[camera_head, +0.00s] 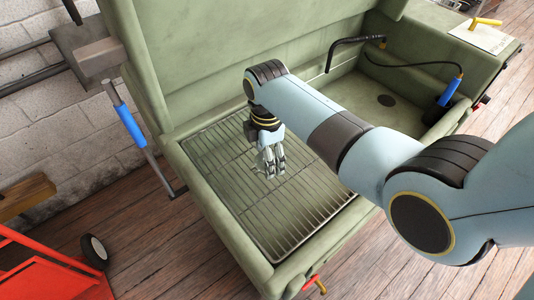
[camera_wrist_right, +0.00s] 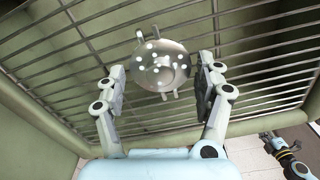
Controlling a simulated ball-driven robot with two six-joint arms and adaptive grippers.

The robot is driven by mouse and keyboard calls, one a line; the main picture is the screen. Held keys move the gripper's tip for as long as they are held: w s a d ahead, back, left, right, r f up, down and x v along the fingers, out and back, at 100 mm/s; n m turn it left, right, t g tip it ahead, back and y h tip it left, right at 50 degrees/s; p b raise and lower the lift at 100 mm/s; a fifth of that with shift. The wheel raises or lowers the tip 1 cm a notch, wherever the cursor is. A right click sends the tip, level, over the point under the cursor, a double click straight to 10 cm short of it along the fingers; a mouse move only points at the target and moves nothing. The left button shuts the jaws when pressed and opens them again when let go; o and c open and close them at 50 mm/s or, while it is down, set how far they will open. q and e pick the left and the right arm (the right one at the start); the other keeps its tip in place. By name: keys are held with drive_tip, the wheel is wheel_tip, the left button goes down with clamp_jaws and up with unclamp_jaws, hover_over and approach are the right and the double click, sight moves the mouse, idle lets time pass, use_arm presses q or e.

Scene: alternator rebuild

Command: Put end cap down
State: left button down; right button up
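The end cap (camera_wrist_right: 160,66) is a shiny, round, pale metal piece with holes and small lugs. In the right wrist view it lies at the wire rack, between the two fingers of my right gripper (camera_wrist_right: 162,88). A narrow gap shows on each side of it, so the fingers look open around it. In the head view my right gripper (camera_head: 270,172) points down, low over the rack (camera_head: 300,205); the cap is mostly hidden there by the fingers. What looks like my left gripper (camera_wrist_right: 284,152) shows small at the lower right of the right wrist view; its fingers are unclear.
The rack sits in a green wash basin (camera_head: 232,240) with raised walls and an open lid (camera_head: 230,50) behind. A deeper sink with a drain (camera_head: 386,100), black hose and blue-handled brush (camera_head: 450,90) is at right. A red cart (camera_head: 50,275) stands at lower left.

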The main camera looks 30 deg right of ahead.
drive_tip(key=shift+o, duration=0.9)
drive_tip(key=shift+r, duration=0.25)
wheel_tip(320, 180, up, 12)
drive_tip(key=shift+p, duration=0.4)
drive_tip(key=shift+f, duration=0.1)
